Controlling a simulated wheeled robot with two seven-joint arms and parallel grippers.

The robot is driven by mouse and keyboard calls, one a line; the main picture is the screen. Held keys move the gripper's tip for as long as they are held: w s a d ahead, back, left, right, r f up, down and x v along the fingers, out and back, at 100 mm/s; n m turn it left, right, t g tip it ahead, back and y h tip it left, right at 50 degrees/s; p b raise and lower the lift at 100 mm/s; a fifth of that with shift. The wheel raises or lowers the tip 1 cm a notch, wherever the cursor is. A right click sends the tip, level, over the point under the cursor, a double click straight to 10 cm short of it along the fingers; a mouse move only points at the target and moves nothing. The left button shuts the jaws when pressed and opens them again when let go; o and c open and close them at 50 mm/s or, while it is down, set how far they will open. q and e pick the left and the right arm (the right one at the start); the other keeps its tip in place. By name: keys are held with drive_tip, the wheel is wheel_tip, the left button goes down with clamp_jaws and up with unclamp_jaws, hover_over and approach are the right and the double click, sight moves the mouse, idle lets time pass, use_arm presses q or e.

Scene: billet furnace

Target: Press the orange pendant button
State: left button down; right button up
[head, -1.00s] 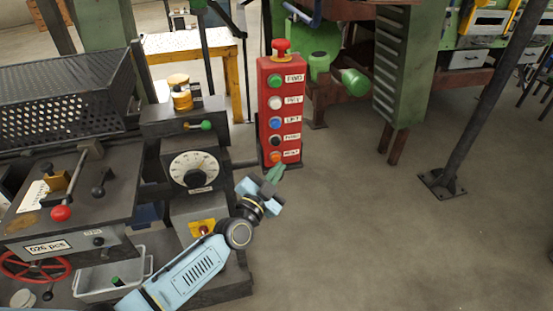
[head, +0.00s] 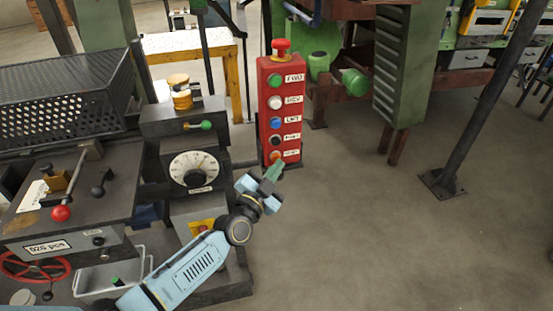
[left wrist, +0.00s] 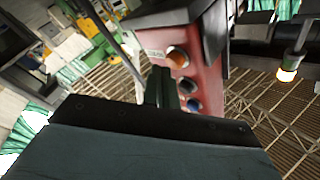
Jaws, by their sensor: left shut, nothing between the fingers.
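The red pendant box (head: 283,92) stands upright in the middle of the head view, with a column of buttons. The orange button (head: 275,156) is the lowest; it also shows in the left wrist view (left wrist: 177,57), at the top of the box face there. My left gripper (head: 274,171) is shut and empty, just below and in front of the orange button. In the left wrist view its fingers (left wrist: 162,88) point towards the box, with the orange button uncovered beyond them. Contact with the button does not show. My right gripper is not in view.
Above the orange button are black (head: 275,141), blue (head: 275,123), white (head: 274,102) and green (head: 274,81) buttons, with a red mushroom knob (head: 281,47) on top. A dial panel (head: 194,168) stands close on the left. The floor (head: 350,220) on the right is clear.

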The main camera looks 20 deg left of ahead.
use_arm(q)
drive_tip(key=shift+w+a, duration=0.3)
drive_tip(key=shift+w, duration=0.1)
idle(0.8)
drive_tip(key=shift+s+d+p, duration=0.5)
drive_tip(key=shift+s+d, duration=0.05)
drive_tip(key=shift+s, duration=0.25)
drive_tip(key=s+d+p, duration=0.1)
drive_tip(key=s, duration=0.1)
drive_tip(key=s+d+p, duration=0.1)
drive_tip(key=s+p, duration=0.1)
drive_tip(key=shift+d, duration=0.4)
idle(0.7)
